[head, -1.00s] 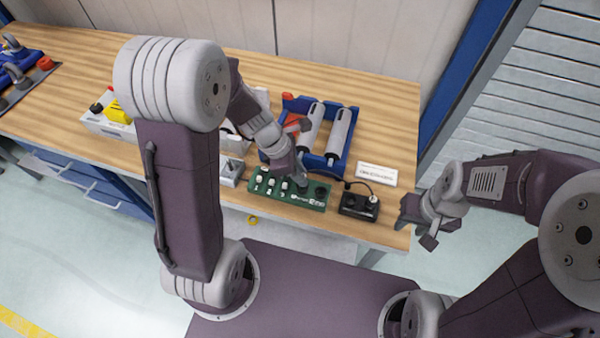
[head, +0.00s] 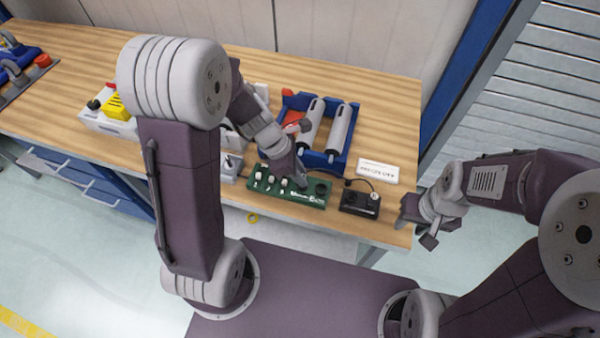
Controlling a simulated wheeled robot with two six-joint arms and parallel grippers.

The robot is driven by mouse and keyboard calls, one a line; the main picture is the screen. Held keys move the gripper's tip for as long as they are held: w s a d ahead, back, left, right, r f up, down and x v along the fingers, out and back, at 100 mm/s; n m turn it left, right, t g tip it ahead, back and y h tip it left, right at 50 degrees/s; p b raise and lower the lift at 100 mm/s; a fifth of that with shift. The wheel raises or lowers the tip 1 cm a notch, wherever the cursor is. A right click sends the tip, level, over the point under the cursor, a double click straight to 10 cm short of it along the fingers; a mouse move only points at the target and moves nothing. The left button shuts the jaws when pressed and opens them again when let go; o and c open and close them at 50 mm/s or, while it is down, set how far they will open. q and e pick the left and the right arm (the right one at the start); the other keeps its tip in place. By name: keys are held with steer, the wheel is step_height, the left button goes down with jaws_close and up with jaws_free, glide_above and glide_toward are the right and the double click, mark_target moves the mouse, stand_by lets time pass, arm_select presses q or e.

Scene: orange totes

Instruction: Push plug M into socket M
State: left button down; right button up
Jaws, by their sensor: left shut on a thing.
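A green board (head: 315,201) lies near the table's front edge, with several white-topped fittings on its left part and a dark round socket (head: 321,189) at its right end. Lettering on it is too small to read, so I cannot tell which socket is M. My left gripper (head: 300,183) points down at the board just left of that dark socket. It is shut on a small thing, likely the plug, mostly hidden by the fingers. I cannot tell whether the plug sits in a socket. My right gripper (head: 416,227) hangs off the table's right edge, away from the board; its fingers are unclear.
A black box (head: 360,203) with a cable stands right of the board. A white label card (head: 378,171) lies behind it. A blue tray (head: 335,158) with two grey cylinders is behind the board. A small grey box (head: 231,167) stands to the left.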

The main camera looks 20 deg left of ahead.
arm_select(q)
steer(key=shift+f, duration=0.25)
steer(key=c, duration=1.2)
jaws_free()
steer(key=shift+r, duration=0.1)
steer(key=p+v, duration=0.2)
steer(key=v, duration=0.7)
steer(key=shift+w, duration=0.1)
